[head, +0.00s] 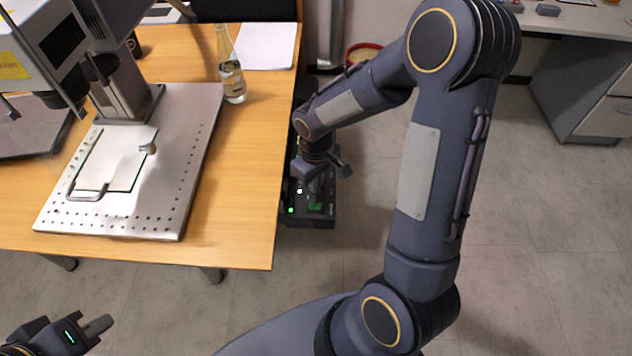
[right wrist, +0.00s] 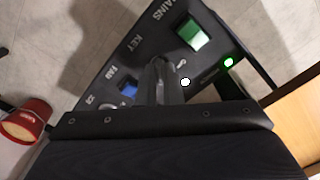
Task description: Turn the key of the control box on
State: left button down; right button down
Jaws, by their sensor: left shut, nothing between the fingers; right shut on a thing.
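The dark control box (head: 310,219) stands low beside the right edge of the wooden table. In the right wrist view its panel (right wrist: 212,32) shows the words MAINS and KEY, a green switch (right wrist: 193,36), a blue button (right wrist: 129,90), a lit green lamp (right wrist: 228,62) and a lit white lamp (right wrist: 185,82). My right gripper (right wrist: 163,68) is at the panel by the KEY label, its fingers shut on the key, which they hide. The key's angle cannot be seen. My left gripper (head: 98,326) is shut and empty at the lower left, away from the box.
The wooden table (head: 250,150) holds a metal plate (head: 190,150) with the laser marker, a glass bottle (head: 232,80) and white paper (head: 265,45). A red bucket (right wrist: 27,120) stands on the floor near the box. Open floor lies at the right.

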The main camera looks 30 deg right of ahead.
jog(key=shift+m, duration=0.3)
dwell(0.4)
jog(key=c, duration=1.6)
grip_release()
jog(key=shift+r+p, duration=0.6)
jog(key=shift+r, duration=3.35)
jog(key=s+a+r+m+t+y+p, duration=0.1)
jog(key=s+r+t+p, duration=0.1)
jog(key=s+r, duration=0.3)
jog(key=s+a+r+m+t+y+p, duration=0.1)
jog(key=s+r+p, duration=0.3)
jog(key=s+r, duration=0.2)
jog(key=s+a+r+m+t+y+p, duration=0.1)
jog(key=s+r+m+t+p, duration=0.1)
jog(key=s+r, duration=0.4)
jog(key=shift+a+r+t+y+p, duration=0.2)
jog(key=shift+r+p, duration=0.25)
jog(key=shift+r, duration=0.25)
jog(key=shift+a+r+t+y+p, duration=0.1)
jog(key=shift+a+r+y+p, duration=0.1)
jog(key=shift+r+p, duration=0.35)
